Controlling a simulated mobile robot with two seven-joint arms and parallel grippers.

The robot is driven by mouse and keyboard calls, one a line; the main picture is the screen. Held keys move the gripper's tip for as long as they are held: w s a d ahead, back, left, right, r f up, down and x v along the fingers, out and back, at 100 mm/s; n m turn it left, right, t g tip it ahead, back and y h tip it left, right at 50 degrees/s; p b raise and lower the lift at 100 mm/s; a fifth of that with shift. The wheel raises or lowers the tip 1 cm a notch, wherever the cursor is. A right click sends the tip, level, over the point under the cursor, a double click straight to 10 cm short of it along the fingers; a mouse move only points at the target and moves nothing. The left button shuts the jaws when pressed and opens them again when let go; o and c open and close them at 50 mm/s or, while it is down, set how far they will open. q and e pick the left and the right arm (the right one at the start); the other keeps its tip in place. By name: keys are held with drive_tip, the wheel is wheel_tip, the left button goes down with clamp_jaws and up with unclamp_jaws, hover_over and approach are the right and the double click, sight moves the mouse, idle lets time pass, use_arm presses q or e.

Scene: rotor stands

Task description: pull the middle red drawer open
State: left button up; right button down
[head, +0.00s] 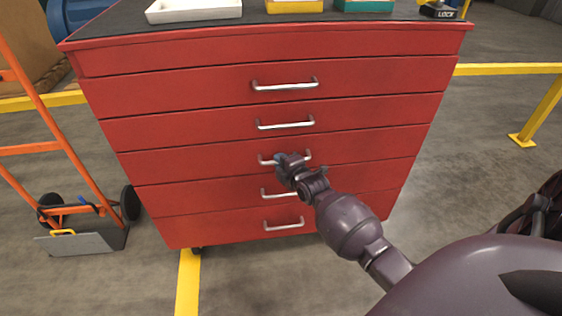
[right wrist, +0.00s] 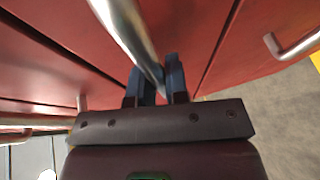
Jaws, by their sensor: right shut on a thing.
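The red cabinet (head: 110,61) has several stacked drawers with silver bar handles. The middle red drawer (head: 205,160) looks flush with the drawers above and below it. My right gripper (head: 281,160) is at this drawer's handle (head: 307,156) and covers part of it. In the right wrist view, the two dark fingers of my right gripper (right wrist: 158,85) are shut on the silver handle (right wrist: 125,30), which runs between them. My left gripper is not in view.
A white tray (head: 194,17), a yellow bin (head: 295,6) and a teal bin (head: 364,6) stand on the cabinet's dark top. An orange hand truck (head: 45,150) stands at the left. A yellow rail (head: 508,69) is at the right. Concrete floor in front is clear.

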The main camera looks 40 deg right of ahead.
use_arm(q)
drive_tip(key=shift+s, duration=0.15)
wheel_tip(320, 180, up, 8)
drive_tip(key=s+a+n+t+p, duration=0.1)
drive_tip(key=p, duration=0.9)
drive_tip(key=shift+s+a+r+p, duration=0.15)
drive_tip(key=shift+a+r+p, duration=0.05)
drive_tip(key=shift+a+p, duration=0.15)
use_arm(e)
drive_tip(key=s+a, duration=0.8)
drive_tip(key=s, duration=0.5)
drive_tip(key=s+a, duration=0.8)
drive_tip(key=s, duration=0.6)
drive_tip(key=shift+a, duration=0.25)
drive_tip(key=c, duration=1.1)
unclamp_jaws()
drive_tip(key=shift+w, duration=0.1)
drive_tip(key=shift+c, duration=0.2)
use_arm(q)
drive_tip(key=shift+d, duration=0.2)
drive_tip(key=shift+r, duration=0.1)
